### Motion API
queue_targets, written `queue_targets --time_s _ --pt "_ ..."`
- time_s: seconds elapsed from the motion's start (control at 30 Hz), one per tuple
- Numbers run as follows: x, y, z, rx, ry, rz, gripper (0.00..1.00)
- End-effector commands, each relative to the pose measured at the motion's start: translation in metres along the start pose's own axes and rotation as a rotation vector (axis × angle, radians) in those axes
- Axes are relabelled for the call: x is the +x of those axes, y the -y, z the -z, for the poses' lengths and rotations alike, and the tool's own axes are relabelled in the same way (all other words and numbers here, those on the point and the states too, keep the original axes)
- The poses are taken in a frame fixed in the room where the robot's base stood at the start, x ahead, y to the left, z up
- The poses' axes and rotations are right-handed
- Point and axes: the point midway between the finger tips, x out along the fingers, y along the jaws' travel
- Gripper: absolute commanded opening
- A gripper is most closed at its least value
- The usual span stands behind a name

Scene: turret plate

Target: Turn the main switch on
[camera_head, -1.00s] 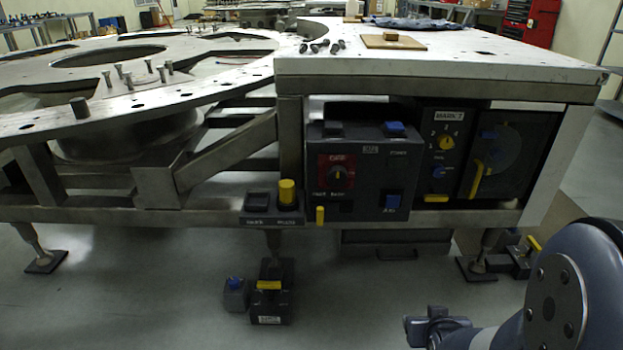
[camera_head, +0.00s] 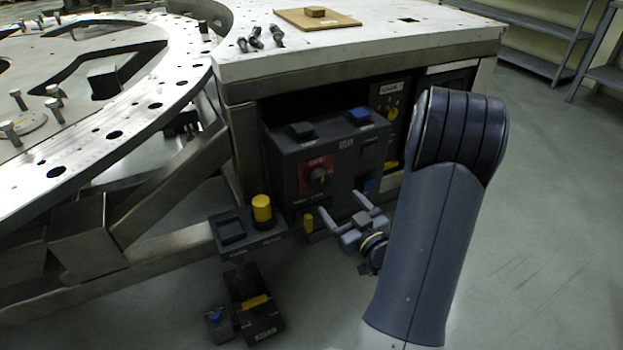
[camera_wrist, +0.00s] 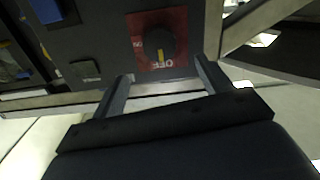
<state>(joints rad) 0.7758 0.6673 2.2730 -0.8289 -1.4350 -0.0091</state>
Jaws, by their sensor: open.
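The main switch (camera_head: 319,176) is a black rotary knob on a red plate, set in the front of a dark grey control box under the table. In the wrist view the knob (camera_wrist: 159,45) shows upside down, with its yellow mark toward the word OFF. My gripper (camera_head: 342,204) is open and empty, just in front of and below the knob in the head view. In the wrist view its two fingers (camera_wrist: 162,78) stand apart, pointing toward the red plate, with the knob beyond and between them. I see no contact with the knob.
A yellow button (camera_head: 262,208) stands on a small box left of my gripper. Blue buttons (camera_head: 359,115) and a black one (camera_head: 301,130) sit on the control box. The white tabletop (camera_head: 400,40) overhangs it. A pedal box (camera_head: 258,318) stands on the floor.

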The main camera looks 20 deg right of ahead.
Motion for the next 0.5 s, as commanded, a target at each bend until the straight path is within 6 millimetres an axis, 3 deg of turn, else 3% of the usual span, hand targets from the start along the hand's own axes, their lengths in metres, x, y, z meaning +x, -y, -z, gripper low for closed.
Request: queue_targets --time_s 0.5 --pt "0.085 0.001 -0.001 0.0 0.0 0.002 0.74"
